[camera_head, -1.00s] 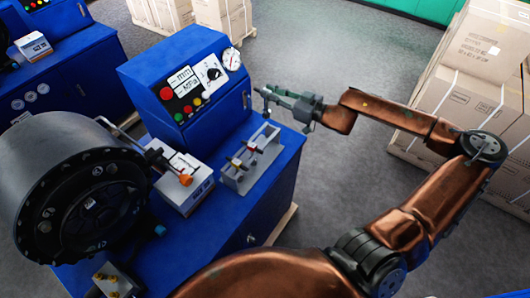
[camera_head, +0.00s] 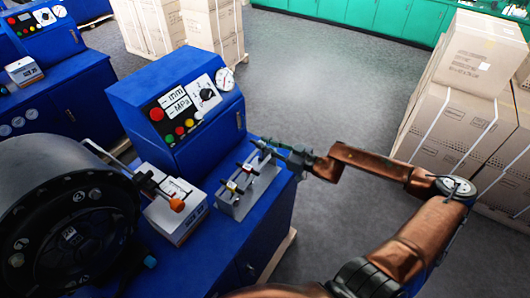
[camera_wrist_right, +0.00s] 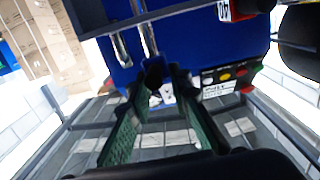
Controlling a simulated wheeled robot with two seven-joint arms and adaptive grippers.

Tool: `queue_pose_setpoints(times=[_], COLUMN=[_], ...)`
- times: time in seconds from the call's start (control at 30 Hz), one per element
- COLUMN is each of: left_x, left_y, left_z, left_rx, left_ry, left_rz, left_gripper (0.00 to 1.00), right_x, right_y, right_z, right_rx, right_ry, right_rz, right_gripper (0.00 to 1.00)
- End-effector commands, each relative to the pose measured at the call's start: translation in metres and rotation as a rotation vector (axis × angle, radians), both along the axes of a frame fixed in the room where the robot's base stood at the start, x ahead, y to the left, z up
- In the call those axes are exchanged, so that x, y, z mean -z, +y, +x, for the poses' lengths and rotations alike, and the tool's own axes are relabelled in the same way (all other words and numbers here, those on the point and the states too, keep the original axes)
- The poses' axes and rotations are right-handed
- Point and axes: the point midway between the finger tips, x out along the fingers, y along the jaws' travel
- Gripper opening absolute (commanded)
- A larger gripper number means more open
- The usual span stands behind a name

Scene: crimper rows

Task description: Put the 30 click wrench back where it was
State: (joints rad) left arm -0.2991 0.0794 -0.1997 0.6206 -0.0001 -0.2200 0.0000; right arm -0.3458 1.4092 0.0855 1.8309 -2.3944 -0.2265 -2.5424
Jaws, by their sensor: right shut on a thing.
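My right gripper (camera_head: 272,147) is at the far end of the grey wrench rack (camera_head: 231,209) in the head view. It is shut on a slim dark tool, taken as the 30 click wrench (camera_head: 257,144); its number cannot be read. In the right wrist view the green fingers (camera_wrist_right: 166,80) close on a dark part, with silver rods beside it. Two other wrenches stay in the rack, one with a red mark (camera_head: 230,185) and one with a yellow mark. My left gripper is out of view.
The rack stands on a blue machine bench (camera_head: 215,245). Left of it are a white box (camera_head: 175,215) with an orange-tipped lever and a large black crimping head (camera_head: 60,220). The blue control panel (camera_head: 185,100) rises behind. Cartons (camera_head: 455,120) stand right; grey floor lies between.

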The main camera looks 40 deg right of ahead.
Motion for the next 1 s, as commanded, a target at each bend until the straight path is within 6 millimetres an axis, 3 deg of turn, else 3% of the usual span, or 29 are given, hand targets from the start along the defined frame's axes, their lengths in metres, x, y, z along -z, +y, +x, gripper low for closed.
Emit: queue_pose_setpoints(times=[0.3, 0.67, 0.7, 1.0], left_x=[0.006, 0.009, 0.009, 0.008], left_y=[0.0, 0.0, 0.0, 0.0], left_z=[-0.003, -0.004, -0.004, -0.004], left_rx=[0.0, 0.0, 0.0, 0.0], left_ry=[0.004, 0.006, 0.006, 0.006], left_rz=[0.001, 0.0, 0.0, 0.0], left_gripper=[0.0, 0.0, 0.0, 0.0], right_x=[0.036, 0.04, 0.042, 0.041], right_y=[0.001, 0.001, 0.0, 0.0], right_z=[0.0, 0.0, 0.0, 0.0], right_rx=[0.0, -0.001, 0.0, 0.0], right_ry=[-0.001, -0.001, 0.002, 0.002], right_rz=[0.002, 0.001, 0.0, 0.0], right_gripper=[0.0, 0.0, 0.19, 0.36])
